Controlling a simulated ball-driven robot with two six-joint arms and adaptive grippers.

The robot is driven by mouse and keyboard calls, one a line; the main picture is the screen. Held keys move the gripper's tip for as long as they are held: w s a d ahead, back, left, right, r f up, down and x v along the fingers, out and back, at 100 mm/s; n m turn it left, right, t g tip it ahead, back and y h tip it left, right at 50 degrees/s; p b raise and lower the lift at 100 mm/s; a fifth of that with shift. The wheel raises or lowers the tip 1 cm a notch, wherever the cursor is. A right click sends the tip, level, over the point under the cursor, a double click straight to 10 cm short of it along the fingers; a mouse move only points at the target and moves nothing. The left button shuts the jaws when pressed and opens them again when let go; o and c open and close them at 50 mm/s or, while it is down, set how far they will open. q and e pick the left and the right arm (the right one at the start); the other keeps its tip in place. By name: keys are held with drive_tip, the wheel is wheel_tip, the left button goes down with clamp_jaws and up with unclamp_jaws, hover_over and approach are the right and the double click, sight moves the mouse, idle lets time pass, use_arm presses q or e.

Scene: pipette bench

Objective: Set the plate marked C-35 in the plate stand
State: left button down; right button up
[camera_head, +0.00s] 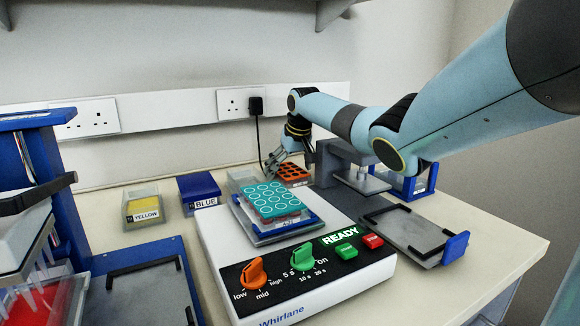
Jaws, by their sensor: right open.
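A teal-topped plate with round wells (270,199) sits on the shaker's platform; the small label on its front edge is hard to read, and I cannot make out C-35. An orange plate with dark wells (294,172) is behind it, its label too small to read. My right gripper (277,163) is open beside the orange plate's left side, pointing down, with nothing visible between its fingers. Whether it touches the plate I cannot tell. A blue frame (427,180) at the back right may be the plate stand; it is partly hidden by my right arm. My left gripper is out of view.
The white shaker (346,277) fills the middle front. Tubs marked yellow (142,206) and blue (199,191) stand at the back left. A pipette station (60,190) is at left, a grey press (350,160) behind, and a bracketed tray (410,232) at right.

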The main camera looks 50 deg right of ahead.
drive_tip(key=p+v, duration=0.2)
drive_tip(key=v, duration=0.9)
drive_tip(key=x, duration=0.2)
drive_tip(key=s+p+x, duration=0.1)
drive_tip(key=x, duration=0.2)
drive_tip(key=shift+a+f, duration=0.1)
drive_tip(key=shift+f, duration=0.15)
drive_tip(key=x, duration=0.5)
drive_tip(key=shift+w+f+b, duration=0.2)
drive_tip(key=shift+f+b, duration=0.15)
drive_tip(key=shift+b, duration=0.05)
drive_tip(key=c, duration=1.2)
drive_tip(key=shift+r, duration=0.15)
drive_tip(key=shift+c, duration=0.2)
